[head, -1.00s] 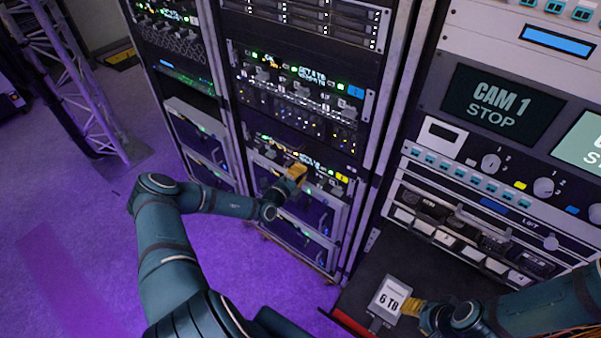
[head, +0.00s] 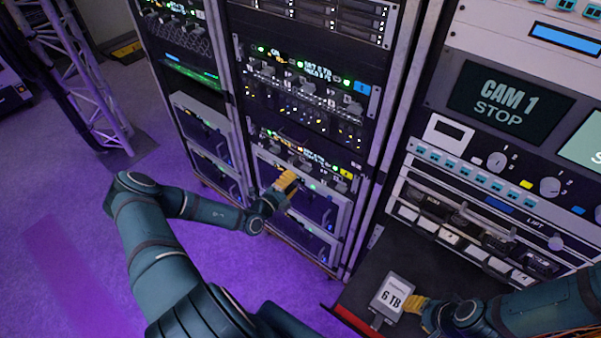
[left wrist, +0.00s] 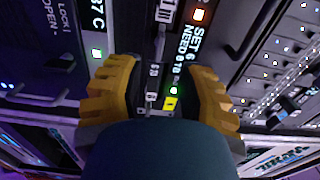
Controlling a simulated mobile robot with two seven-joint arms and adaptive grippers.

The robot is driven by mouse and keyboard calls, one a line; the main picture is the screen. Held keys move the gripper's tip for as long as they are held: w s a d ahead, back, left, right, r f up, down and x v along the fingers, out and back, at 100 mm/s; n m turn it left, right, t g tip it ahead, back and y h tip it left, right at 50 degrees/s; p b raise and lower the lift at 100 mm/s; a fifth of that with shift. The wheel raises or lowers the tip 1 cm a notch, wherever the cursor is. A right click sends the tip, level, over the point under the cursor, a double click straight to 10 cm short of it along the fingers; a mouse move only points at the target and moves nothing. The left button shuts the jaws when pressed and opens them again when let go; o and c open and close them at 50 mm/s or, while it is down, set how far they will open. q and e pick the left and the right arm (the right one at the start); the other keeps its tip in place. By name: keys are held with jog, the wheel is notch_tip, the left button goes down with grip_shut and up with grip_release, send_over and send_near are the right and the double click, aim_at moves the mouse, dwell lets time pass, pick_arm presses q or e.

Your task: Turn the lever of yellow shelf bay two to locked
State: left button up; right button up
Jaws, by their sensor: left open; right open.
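The yellow shelf is the lower drive shelf in the middle rack, with a yellow tag (head: 346,173) at its right end. A yellow tag (left wrist: 170,104) also shows in the left wrist view, between my fingers. My left gripper (head: 287,180) is open and empty in front of this shelf and covers part of its front. In the left wrist view its yellow fingers (left wrist: 160,92) stand apart. Grey handle-like parts (left wrist: 232,36) show beyond them; I cannot tell which is bay two's lever or its position. My right gripper (head: 417,304) is open beside a "6 TB" drive (head: 390,297).
A similar shelf with a blue tag (head: 361,89) sits above. A lit "SET 6 NEED 8 TB" display (left wrist: 190,45) lies close to my left fingers. Silver-framed units (head: 300,205) are below the yellow shelf. The drive lies on a dark surface with a red edge (head: 352,321).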

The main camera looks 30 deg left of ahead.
pick_arm(q)
jog(key=shift+s+a, duration=0.15)
jog(key=shift+s, duration=2)
